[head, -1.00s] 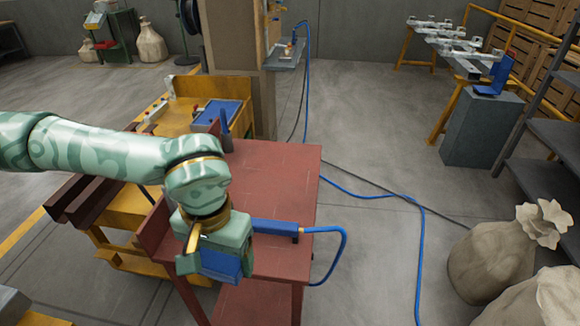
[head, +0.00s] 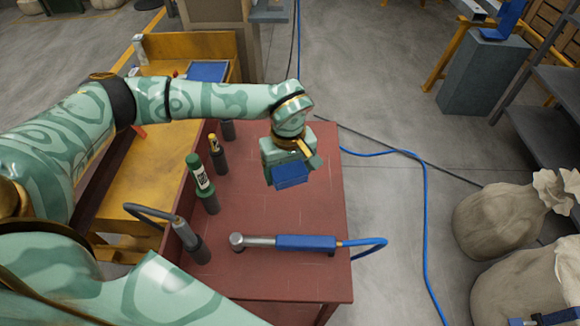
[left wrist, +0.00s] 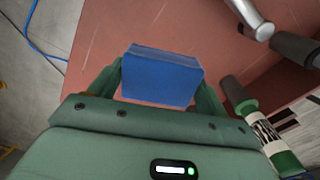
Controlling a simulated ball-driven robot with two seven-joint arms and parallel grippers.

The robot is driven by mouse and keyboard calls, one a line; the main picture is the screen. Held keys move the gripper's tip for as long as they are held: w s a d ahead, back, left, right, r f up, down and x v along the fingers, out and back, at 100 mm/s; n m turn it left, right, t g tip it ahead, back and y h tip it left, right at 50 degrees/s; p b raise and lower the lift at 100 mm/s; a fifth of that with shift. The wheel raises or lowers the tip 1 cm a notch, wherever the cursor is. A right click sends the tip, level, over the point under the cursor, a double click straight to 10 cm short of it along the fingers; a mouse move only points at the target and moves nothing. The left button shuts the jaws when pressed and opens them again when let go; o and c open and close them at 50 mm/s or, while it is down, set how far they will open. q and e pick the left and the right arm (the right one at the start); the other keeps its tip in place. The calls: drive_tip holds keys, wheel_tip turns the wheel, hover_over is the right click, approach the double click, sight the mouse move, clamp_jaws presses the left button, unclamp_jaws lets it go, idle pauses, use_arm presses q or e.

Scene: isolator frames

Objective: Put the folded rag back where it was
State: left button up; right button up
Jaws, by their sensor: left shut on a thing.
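The folded rag (head: 290,176) is a blue, block-like bundle. My left gripper (head: 289,168) is shut on it and holds it over the far part of the red-brown table (head: 270,270). In the left wrist view the rag (left wrist: 162,76) sits between the two green fingers, with the table top behind it. I cannot tell how high above the table it is. My right gripper is not in view.
A tool with blue handle (head: 305,242) and hose lies across the table's near part. A green-capped bottle (head: 199,174) and several dark holders line the left edge. Middle of the table is clear. Sacks (head: 508,222) stand on the floor at right.

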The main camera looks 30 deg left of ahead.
use_arm(q)
drive_tip(key=w+a+f+b, duration=0.1)
drive_tip(key=w+f, duration=0.1)
drive_tip(key=w+a+f+b, duration=0.1)
drive_tip(key=w+f, duration=0.2)
drive_tip(key=w+a+f+b, duration=0.1)
drive_tip(key=w+a+f, duration=0.1)
drive_tip(key=w, duration=0.1)
drive_tip(key=shift+w+f+b, duration=0.1)
drive_tip(key=shift+f+b, duration=0.2)
drive_tip(key=shift+w+a+f, duration=0.2)
drive_tip(key=shift+w+f, duration=0.15)
drive_tip(key=shift+f, duration=0.05)
wheel_tip(320, 180, down, 3)
drive_tip(key=shift+w+f+b, duration=0.1)
drive_tip(key=shift+f+b, duration=0.05)
drive_tip(key=shift+b, duration=0.65)
drive_tip(key=shift+a, duration=0.1)
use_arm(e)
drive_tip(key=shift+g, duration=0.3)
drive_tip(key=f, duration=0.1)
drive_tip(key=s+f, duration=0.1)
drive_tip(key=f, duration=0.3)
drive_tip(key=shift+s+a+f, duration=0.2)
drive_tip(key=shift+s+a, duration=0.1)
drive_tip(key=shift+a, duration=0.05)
